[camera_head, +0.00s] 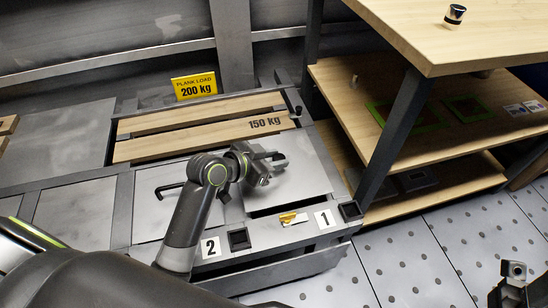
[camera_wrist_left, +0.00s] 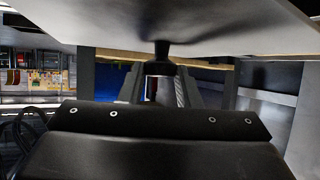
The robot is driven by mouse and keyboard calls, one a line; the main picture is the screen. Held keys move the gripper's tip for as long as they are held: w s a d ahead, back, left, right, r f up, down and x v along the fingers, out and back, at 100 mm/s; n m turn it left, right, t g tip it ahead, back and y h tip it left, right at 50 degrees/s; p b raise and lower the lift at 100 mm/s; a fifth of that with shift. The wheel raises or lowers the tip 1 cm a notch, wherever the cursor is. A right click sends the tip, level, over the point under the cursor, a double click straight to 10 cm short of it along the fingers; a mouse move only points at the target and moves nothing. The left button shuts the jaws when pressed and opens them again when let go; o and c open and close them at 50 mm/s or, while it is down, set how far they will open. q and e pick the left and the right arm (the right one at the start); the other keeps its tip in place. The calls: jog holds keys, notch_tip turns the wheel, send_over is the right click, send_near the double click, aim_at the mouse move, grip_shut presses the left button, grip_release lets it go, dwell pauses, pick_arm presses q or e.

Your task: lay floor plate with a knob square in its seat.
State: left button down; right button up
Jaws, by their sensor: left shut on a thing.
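The floor plate (camera_head: 305,172) is a flat light-grey panel over the frame opening near label 1 (camera_head: 324,218). A dark gap (camera_head: 290,205) shows along its front edge, so it does not visibly fill the seat there. My left gripper (camera_head: 264,164) is at the plate's left part, shut on its dark knob. In the left wrist view the knob (camera_wrist_left: 162,50) sits between the fingers (camera_wrist_left: 162,88), joined to the pale plate (camera_wrist_left: 200,22). The arm hides part of the plate's left side. My right gripper (camera_head: 514,272) shows at the lower right edge; its jaw state is unclear.
Wooden planks (camera_head: 200,122) marked 150 kg lie behind the plate. A panel with a black handle (camera_head: 172,188) is to the left, near label 2 (camera_head: 210,247). A wooden shelf unit (camera_head: 345,100) stands close on the right. Dotted floor (camera_head: 400,260) is open in front.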

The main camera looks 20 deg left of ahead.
pick_arm(q)
jog(key=shift+f, duration=0.25)
jog(key=shift+f+b, duration=0.55)
jog(key=shift+f, duration=0.15)
jog(key=shift+f, duration=0.1)
jog(key=shift+p, duration=0.3)
dwell(0.3)
jog(key=shift+f, duration=0.6)
dwell(1.6)
jog(key=c, duration=1)
grip_release()
jog(key=shift+f, duration=0.15)
